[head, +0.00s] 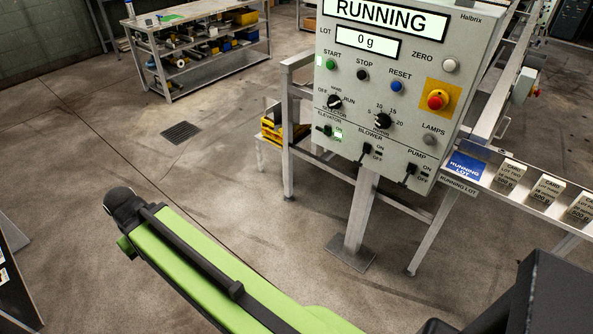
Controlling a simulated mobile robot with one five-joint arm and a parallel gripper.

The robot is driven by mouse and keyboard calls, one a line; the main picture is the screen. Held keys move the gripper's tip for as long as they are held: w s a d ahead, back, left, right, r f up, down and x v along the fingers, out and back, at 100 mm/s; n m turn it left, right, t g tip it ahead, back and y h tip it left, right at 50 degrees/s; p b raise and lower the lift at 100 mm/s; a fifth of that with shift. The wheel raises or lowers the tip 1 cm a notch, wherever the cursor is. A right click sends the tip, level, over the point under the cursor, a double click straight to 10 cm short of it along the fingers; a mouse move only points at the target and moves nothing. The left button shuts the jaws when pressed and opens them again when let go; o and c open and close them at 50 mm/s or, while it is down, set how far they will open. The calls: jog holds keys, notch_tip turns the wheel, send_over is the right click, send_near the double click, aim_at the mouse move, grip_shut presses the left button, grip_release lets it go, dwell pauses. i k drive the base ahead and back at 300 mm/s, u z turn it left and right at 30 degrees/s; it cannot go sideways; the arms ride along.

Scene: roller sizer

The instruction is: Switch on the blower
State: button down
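The control panel (350,95) is a pale grey box on a post, right of centre in the head view. Its display reads RUNNING, with 0 g below. The blower switch (366,150) is a small black lever low on the panel, between the elevator switch (327,130) and the pump switch (411,169). The blower lever tilts downward like the pump lever, and no lit lamp shows beside it. A lit green-white lamp shows beside the elevator switch. My green arm crosses the lower left, apart from the panel. I cannot make out my gripper.
A metal frame (288,140) stands beside and behind the panel. A rail with a blue RUNNING LOT card (467,166) and several pale lot cards runs to the right. A red emergency button (437,100) is on the panel. A shelved bench (198,50) stands far left.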

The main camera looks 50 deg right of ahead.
aim_at(358, 163)
jog(key=u, duration=1.1)
jog(key=i, duration=0.35)
jog(key=z, duration=1.75)
